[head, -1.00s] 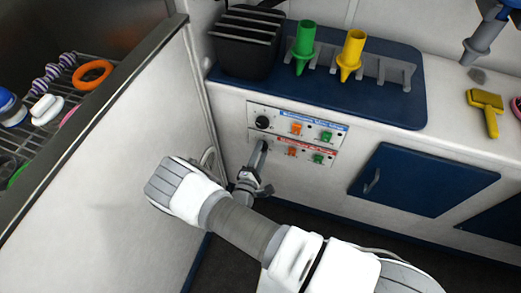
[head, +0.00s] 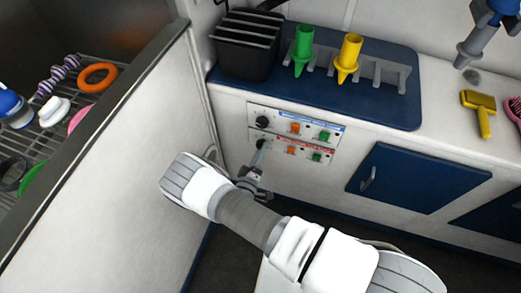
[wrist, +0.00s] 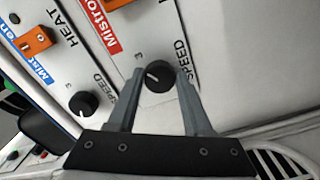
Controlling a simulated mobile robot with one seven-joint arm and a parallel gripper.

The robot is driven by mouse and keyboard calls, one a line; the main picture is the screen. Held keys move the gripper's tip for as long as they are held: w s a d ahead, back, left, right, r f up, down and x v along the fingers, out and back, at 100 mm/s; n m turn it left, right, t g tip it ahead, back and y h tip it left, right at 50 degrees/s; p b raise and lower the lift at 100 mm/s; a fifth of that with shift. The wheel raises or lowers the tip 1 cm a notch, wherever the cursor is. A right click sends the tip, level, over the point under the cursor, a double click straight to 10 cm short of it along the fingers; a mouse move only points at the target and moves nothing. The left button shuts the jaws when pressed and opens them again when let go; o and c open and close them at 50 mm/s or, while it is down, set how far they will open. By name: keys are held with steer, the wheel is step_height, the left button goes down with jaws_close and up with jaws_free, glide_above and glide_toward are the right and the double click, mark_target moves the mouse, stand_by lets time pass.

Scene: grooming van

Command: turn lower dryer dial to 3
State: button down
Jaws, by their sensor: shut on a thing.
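The lower dryer dial (wrist: 157,77) is a round black knob with a white mark, on the panel with a red label (wrist: 110,38). In the wrist view my gripper (wrist: 160,72) has one finger on each side of this dial and is shut on it. The dial's white mark points up and to the left, roughly towards a printed 3 (wrist: 138,57). In the head view my gripper (head: 263,143) reaches the lower panel, and its fingers mostly hide the lower dial.
The upper dial (wrist: 83,103) is close beside my gripper, on the panel with a blue label. Orange switches (head: 292,150) and green switches (head: 317,157) are to the right of the dials. A white side wall (head: 140,150) stands left of my arm. A blue cabinet door (head: 415,180) is to the right.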

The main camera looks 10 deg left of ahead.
steer(key=shift+m, duration=0.4)
steer(key=shift+c, duration=1.7)
jaws_free()
steer(key=s+a+p, duration=0.1)
steer(key=s+p, duration=0.1)
steer(key=s, duration=1.5)
steer(key=shift+s+a, duration=0.2)
